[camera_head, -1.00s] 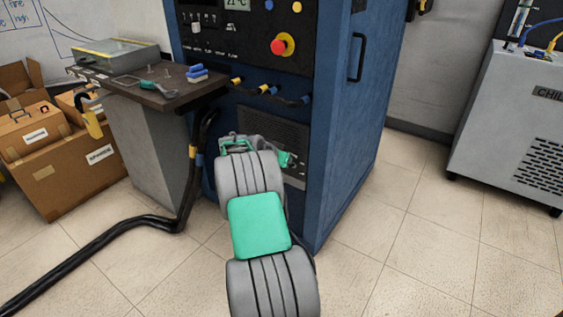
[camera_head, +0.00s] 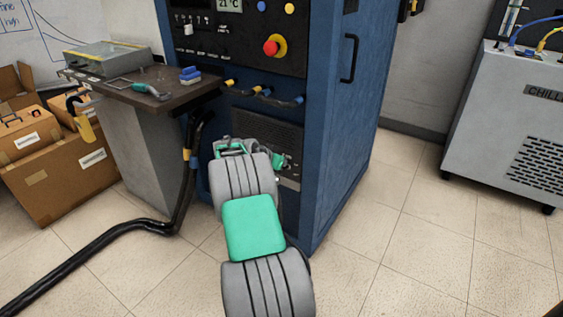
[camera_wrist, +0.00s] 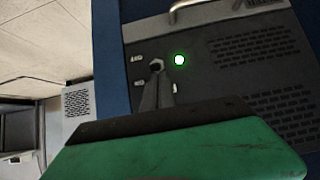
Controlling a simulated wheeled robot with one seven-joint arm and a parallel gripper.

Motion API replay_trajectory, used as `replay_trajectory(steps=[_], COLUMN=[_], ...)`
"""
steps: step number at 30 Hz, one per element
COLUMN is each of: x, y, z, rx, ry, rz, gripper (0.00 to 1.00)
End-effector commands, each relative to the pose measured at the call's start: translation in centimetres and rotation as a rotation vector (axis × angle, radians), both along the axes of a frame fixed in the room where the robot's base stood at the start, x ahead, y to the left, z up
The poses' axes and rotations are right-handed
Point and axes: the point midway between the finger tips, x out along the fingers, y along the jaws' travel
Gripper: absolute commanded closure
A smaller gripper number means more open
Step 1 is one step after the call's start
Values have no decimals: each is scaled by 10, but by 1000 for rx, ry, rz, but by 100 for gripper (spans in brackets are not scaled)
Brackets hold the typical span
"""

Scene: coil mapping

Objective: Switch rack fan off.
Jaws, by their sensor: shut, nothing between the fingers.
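The blue rack (camera_head: 345,130) stands in the middle of the head view, with a dark vented lower panel (camera_head: 262,135). In the wrist view this panel carries a small metal switch (camera_wrist: 157,64) and a lit green lamp (camera_wrist: 179,60) just right of it. My gripper (camera_wrist: 158,80) is shut and empty. Its grey fingertips are just below the switch in the picture; I cannot tell whether they touch it. The green gripper body hides the lower part of the panel. In the head view my arm hides part of the panel, and the switch cannot be made out.
A side table (camera_head: 165,98) with tools and blue blocks stands left of the rack. Cables (camera_head: 190,165) run from the rack down to the floor. Cardboard boxes (camera_head: 65,165) are at the left. A chiller (camera_head: 510,120) is at the right, with free floor (camera_head: 400,240) between.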

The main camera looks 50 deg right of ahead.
Motion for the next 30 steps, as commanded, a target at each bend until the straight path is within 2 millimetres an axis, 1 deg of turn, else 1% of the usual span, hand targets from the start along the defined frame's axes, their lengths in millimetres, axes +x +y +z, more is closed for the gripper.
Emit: replay_trajectory(steps=[11, 19, 26, 30], x=[0, -2, -1, -1], y=[9, 17, 16, 16], z=[-11, -26, -23, -18], rx=[1, 2, 0, 0], ry=[0, 1, 0, 0], rz=[1, 1, 0, 0], gripper=[100, 100, 100, 100])
